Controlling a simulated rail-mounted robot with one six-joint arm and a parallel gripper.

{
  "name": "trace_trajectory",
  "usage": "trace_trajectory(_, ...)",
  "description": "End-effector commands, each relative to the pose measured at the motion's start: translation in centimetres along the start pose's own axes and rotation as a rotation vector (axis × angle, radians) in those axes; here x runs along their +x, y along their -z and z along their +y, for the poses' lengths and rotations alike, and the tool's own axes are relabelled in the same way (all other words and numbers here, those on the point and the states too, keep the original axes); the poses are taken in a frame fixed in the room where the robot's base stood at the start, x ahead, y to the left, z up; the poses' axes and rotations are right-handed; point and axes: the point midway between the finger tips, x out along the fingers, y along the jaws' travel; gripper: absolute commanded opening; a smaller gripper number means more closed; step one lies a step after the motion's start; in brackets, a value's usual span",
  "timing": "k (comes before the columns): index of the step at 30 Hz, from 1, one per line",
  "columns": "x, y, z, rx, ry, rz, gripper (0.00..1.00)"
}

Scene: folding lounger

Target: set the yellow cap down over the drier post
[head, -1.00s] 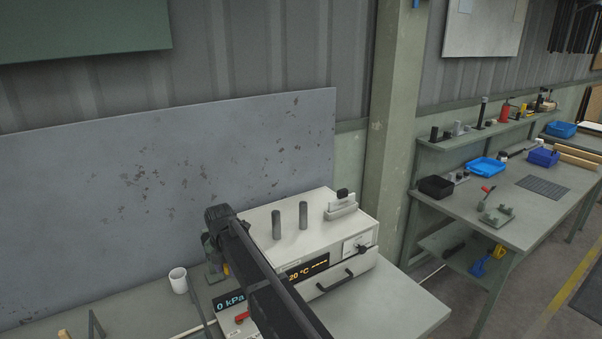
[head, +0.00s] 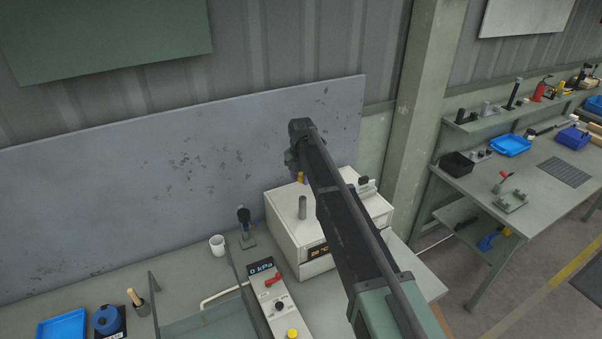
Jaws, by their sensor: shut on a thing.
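A white drier box (head: 288,230) stands on the bench in the middle of the head view. One upright grey post (head: 302,207) shows on its top; my arm covers the area to its right. My gripper (head: 300,173) is at the far end of my dark arm, mostly hidden by the arm's end. It is shut on the small yellow cap (head: 301,178), of which only a sliver shows. In the picture the cap appears just above the visible post, apart from it. I cannot tell the depth between them.
A dark grey block (head: 364,181) sits at the drier's back right. Left of the drier stand a dark-topped tool on a green base (head: 245,228) and a white cup (head: 217,246). A control panel (head: 270,300) lies in front. A panel board (head: 180,170) stands behind.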

Motion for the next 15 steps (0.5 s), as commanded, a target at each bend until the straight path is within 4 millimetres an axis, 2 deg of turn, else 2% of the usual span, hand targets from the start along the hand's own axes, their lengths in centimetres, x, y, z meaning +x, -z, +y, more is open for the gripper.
trace_trajectory(15, 4.3, 0.0, 0.0, 0.0, 0.0, 0.0, 0.14)
